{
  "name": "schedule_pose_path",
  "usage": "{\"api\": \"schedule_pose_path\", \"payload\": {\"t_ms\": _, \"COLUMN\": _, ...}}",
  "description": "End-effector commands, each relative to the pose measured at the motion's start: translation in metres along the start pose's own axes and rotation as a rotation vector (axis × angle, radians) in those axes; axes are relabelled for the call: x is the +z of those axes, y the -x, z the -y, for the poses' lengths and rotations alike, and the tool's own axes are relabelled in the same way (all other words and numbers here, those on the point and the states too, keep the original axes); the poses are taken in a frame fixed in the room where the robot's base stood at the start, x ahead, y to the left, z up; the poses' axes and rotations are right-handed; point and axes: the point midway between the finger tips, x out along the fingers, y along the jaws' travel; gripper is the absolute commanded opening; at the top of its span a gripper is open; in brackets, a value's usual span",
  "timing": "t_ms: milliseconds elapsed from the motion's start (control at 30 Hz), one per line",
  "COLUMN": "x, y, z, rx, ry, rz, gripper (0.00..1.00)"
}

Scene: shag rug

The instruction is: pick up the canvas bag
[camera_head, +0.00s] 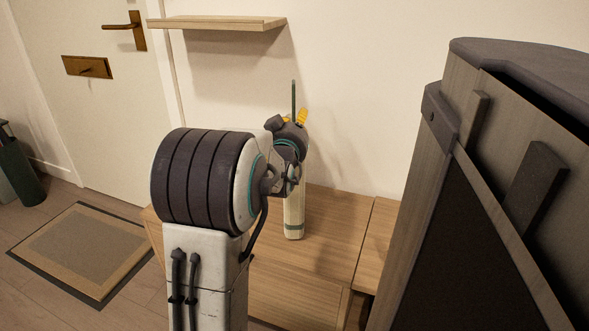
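A narrow cream upright object with a grey-green band near its bottom, which looks like the canvas bag (294,216) seen edge-on, stands on the wooden bench. Its upper part is hidden behind my arm. A thin dark green strip rises above my gripper; it may be the bag's handle, but I cannot tell. My gripper (301,117), with yellow fingertip parts, is at the height of the bag's upper part and overlaps it in the picture. Whether it touches the bag, and how far its fingers are apart, is hidden by the wrist.
The wooden bench (340,226) extends right of the bag. A wooden shelf (218,22) is on the wall above. A large dark grey and wood-grained structure (500,190) fills the right side. A door (90,130), a mat (80,250) and a dark bin (22,172) are at left.

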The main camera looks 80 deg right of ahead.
Motion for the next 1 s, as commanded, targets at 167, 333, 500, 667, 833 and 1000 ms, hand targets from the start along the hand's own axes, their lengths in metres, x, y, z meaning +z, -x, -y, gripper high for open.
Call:
{"api": "schedule_pose_path", "payload": {"t_ms": 167, "x": -0.0001, "y": 0.0004, "z": 0.0, "rx": 0.0, "ry": 0.0, "rz": 0.0, "gripper": 0.3}}
{"api": "schedule_pose_path", "payload": {"t_ms": 333, "x": 0.0, "y": 0.0003, "z": 0.0, "rx": 0.0, "ry": 0.0, "rz": 0.0, "gripper": 0.25}}
{"api": "schedule_pose_path", "payload": {"t_ms": 500, "x": 0.0001, "y": 0.0003, "z": 0.0, "rx": 0.0, "ry": 0.0, "rz": 0.0, "gripper": 0.1}}
{"api": "schedule_pose_path", "payload": {"t_ms": 667, "x": 0.0002, "y": 0.0002, "z": 0.0, "rx": 0.0, "ry": 0.0, "rz": 0.0, "gripper": 0.0}}
{"api": "schedule_pose_path", "payload": {"t_ms": 833, "x": 0.0003, "y": 0.0002, "z": 0.0, "rx": 0.0, "ry": 0.0, "rz": 0.001, "gripper": 0.0}}
{"api": "schedule_pose_path", "payload": {"t_ms": 1000, "x": -0.0014, "y": 0.0002, "z": -0.0001, "rx": 0.0, "ry": 0.0, "rz": -0.004, "gripper": 0.0}}
